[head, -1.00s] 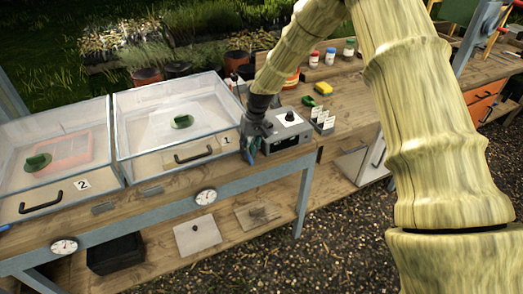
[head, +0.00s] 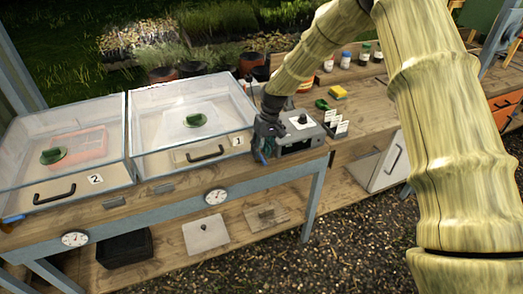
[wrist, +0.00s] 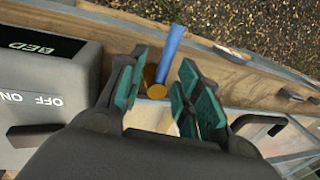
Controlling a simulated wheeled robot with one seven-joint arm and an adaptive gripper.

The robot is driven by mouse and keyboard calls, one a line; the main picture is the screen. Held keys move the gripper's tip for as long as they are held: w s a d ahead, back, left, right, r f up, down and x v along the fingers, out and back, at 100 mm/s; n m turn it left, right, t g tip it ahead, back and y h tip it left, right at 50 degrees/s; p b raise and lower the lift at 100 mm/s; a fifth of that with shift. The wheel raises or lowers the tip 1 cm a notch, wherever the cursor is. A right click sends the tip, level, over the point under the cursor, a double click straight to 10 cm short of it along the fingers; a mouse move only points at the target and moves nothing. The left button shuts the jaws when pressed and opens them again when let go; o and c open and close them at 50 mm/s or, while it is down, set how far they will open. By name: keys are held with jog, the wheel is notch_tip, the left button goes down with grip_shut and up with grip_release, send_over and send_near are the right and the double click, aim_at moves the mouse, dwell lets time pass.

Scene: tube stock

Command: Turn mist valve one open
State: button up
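A valve with a blue lever (wrist: 172,55) and a round brass body (wrist: 157,91) is in the wrist view, at the bench edge. The lever points away from my gripper, tilted slightly right. My gripper (wrist: 162,82) is open, with a teal-padded finger on each side of the valve. I cannot tell if either finger touches it. In the head view my gripper (head: 264,146) is between propagation box 1 (head: 205,155) and a grey control box (head: 300,134); it mostly hides the valve there. Another blue lever (head: 12,218) shows at the far left, by box 2 (head: 66,189).
The grey control box, marked BED and OFF ON in the wrist view (wrist: 45,95), stands close left of my fingers there. Box 1's black handle (wrist: 258,124) is on the right. White labels (head: 335,125) and a yellow sponge (head: 338,92) are on the bench.

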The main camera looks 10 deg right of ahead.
jog(key=shift+a, duration=0.1)
notch_tip(320, 180, up, 12)
jog(key=d, duration=0.2)
jog(key=shift+w+d, duration=0.2)
jog(key=shift+d, duration=0.05)
jog(key=shift+f, duration=0.15)
